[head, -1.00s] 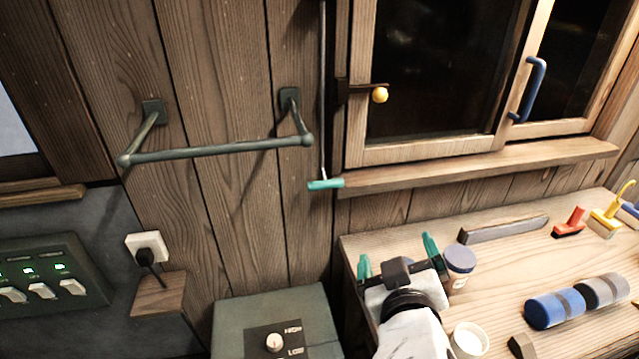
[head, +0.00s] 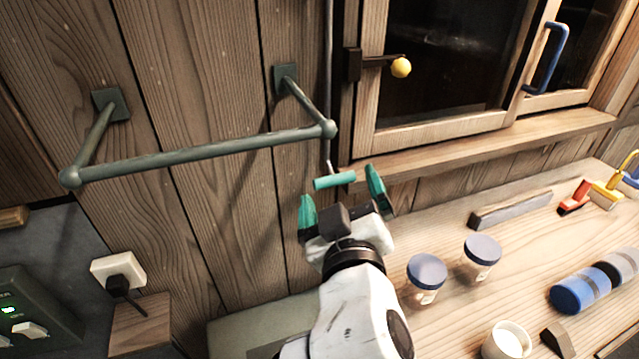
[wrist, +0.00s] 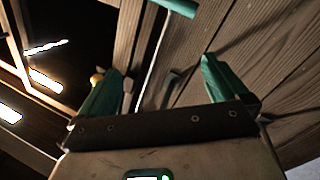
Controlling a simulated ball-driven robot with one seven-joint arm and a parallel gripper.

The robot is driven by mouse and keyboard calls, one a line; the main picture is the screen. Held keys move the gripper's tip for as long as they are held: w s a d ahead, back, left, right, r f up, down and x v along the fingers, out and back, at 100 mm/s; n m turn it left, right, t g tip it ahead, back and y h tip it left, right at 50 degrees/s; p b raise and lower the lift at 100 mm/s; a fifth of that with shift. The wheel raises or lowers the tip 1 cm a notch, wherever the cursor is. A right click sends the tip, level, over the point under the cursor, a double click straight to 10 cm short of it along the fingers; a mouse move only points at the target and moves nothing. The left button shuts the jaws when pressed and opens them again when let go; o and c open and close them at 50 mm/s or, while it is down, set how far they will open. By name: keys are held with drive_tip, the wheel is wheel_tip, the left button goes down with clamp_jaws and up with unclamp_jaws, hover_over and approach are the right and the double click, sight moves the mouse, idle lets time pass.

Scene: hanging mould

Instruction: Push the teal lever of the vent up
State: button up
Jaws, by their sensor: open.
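The teal lever (head: 334,181) is a short crossbar at the lower end of a thin grey rod (head: 328,100) that runs up the plank wall beside the window frame. My gripper (head: 341,192) is open, its teal fingers apart and nothing between them. In the head view the lever appears between and just beyond the fingertips. In the wrist view the lever (wrist: 176,6) shows at the top edge, beyond the gripper (wrist: 158,80), with a gap between them. The vent itself is not in view.
A green rail (head: 200,155) juts from the wall left of the lever. The window sill (head: 480,145) lies to the right, with a yellow-knobbed latch (head: 400,67) above. Two blue-lidded jars (head: 427,271) and a white cup (head: 507,340) stand on the workbench (head: 450,300).

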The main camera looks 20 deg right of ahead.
drive_tip(key=b, duration=0.5)
approach(329, 185)
drive_tip(key=p+x, duration=0.2)
drive_tip(key=x, duration=0.9)
drive_tip(key=shift+c, duration=0.4)
